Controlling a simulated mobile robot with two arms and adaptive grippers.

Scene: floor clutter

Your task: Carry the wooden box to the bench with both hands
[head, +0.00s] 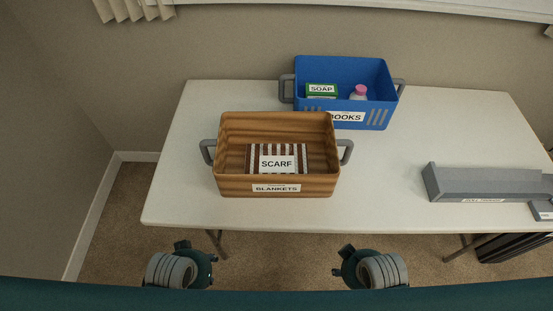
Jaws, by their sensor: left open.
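The wooden box (229,148) labelled BLANKETS stands upright on the white-topped bench (180,190), near its front left. It has a grey handle on each side, and a striped scarf (297,153) lies inside. My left gripper (207,262) is low in the head view, in front of the bench edge and apart from the box. It is open, with its fingers hardly showing. My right gripper (345,260) is at a similar height further right, also apart from the box; its fingers cannot be made out.
A blue crate (375,107) labelled BOOKS stands behind the box, holding a green soap box (321,90) and a pink-capped bottle (359,92). A long grey object (480,184) lies at the right. The bench top left of the box is clear.

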